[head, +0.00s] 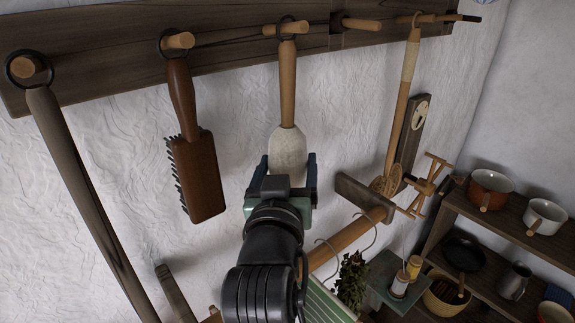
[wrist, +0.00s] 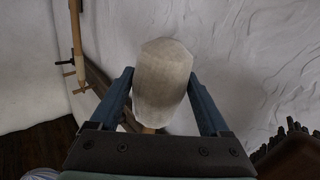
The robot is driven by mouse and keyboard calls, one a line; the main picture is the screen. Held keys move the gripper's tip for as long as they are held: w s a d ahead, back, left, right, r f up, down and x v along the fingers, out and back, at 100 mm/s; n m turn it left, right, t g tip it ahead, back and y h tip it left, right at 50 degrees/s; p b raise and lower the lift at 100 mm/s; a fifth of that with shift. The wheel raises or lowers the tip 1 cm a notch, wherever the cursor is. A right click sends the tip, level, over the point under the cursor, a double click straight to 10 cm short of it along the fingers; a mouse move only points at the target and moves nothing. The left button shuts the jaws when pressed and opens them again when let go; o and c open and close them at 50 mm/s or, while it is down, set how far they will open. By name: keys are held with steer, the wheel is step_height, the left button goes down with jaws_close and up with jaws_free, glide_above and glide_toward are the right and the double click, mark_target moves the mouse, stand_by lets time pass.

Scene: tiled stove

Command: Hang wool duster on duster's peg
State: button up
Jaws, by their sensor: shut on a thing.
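The wool duster (head: 287,143) has a pale wool head, a light wooden handle (head: 287,75) and a dark ring at the top. It is upright, handle up, in front of the white wall. Its ring (head: 287,20) appears to be around a wooden peg (head: 292,28) on the dark rail; exact seating is hard to tell. My gripper (head: 287,160) is shut on the wool head from below. In the wrist view the wool head (wrist: 162,75) sits between the blue fingers of my gripper (wrist: 160,85); the handle is mostly hidden there.
A bristle brush (head: 195,160) hangs left of the duster and a long pole (head: 85,190) further left. Right of it are a bare peg (head: 360,24) and a hanging wooden-handled tool (head: 402,95). A rod with hooks (head: 345,240) and pot shelves (head: 500,210) stand lower right.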

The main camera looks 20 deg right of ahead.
steer(key=o, duration=1.2)
steer(key=shift+o, duration=0.2)
steer(key=shift+s, duration=0.1)
steer(key=b+v, duration=0.2)
steer(key=v, duration=1)
steer(key=shift+s+a, duration=0.2)
steer(key=shift+s, duration=0.15)
steer(key=s+a+r+n+t+y+b, duration=0.2)
steer(key=a+r+t+y, duration=0.1)
steer(key=r, duration=0.8)
steer(key=s+a+r+n+t+y+b, duration=0.1)
steer(key=a+r+t+y, duration=0.3)
steer(key=r, duration=0.7)
steer(key=s+a+t+b, duration=0.1)
steer(key=a+t, duration=0.1)
steer(key=t, duration=0.2)
steer(key=shift+s+a+r+n+y+b, duration=0.2)
steer(key=shift+s+n+y+b, duration=0.1)
steer(key=shift+s+n+b, duration=0.1)
